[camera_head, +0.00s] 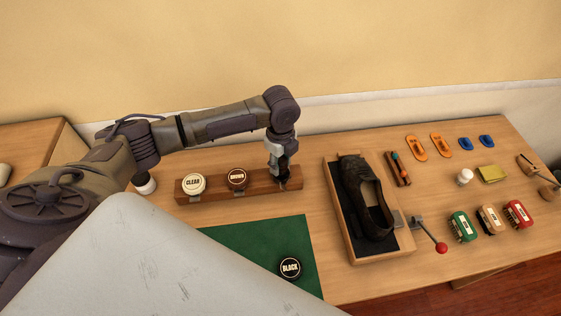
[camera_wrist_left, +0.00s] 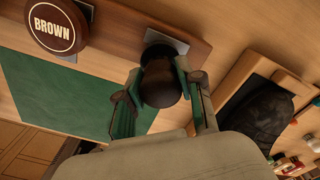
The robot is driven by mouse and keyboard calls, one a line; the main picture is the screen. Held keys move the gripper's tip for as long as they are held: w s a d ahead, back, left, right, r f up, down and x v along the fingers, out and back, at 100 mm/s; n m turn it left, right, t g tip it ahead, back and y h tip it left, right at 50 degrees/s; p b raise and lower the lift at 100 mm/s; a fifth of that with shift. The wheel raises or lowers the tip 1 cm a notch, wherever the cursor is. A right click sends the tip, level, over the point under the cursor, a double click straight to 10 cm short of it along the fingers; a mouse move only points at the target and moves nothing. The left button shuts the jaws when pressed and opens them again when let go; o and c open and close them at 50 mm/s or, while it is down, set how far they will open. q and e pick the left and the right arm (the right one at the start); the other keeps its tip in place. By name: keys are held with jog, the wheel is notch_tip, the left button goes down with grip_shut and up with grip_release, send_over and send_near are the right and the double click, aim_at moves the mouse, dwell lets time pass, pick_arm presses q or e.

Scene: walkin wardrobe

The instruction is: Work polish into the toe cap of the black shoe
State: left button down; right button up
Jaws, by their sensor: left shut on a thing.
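The black shoe (camera_head: 367,200) lies in a wooden cradle (camera_head: 334,222) right of the middle in the head view; part of it shows at the right of the left wrist view (camera_wrist_left: 262,112). The tin marked BLACK (camera_head: 290,268) rests on the green mat (camera_head: 235,250). My left gripper (camera_head: 283,180) is at the right end of the wooden rack (camera_head: 208,199). In the left wrist view it is shut on a dark round-ended object (camera_wrist_left: 160,85), over a grey plate on the rack. I cannot tell what this object is. My right gripper is out of view.
Tins marked CLEAR (camera_head: 193,183) and BROWN (camera_head: 237,179) sit on the rack. A red-knobbed lever (camera_head: 440,247) juts beside the cradle. Brushes (camera_head: 490,219), a yellow cloth (camera_head: 492,174), a white bottle (camera_head: 464,177) and orange pieces (camera_head: 416,147) lie to the right.

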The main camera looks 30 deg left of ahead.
aim_at(281, 159)
pick_arm(q)
jog(key=shift+f, duration=0.55)
dwell(0.6)
dwell(2.0)
notch_tip(281, 159, up, 7)
jog(key=p, duration=0.8)
dwell(0.5)
dwell(0.3)
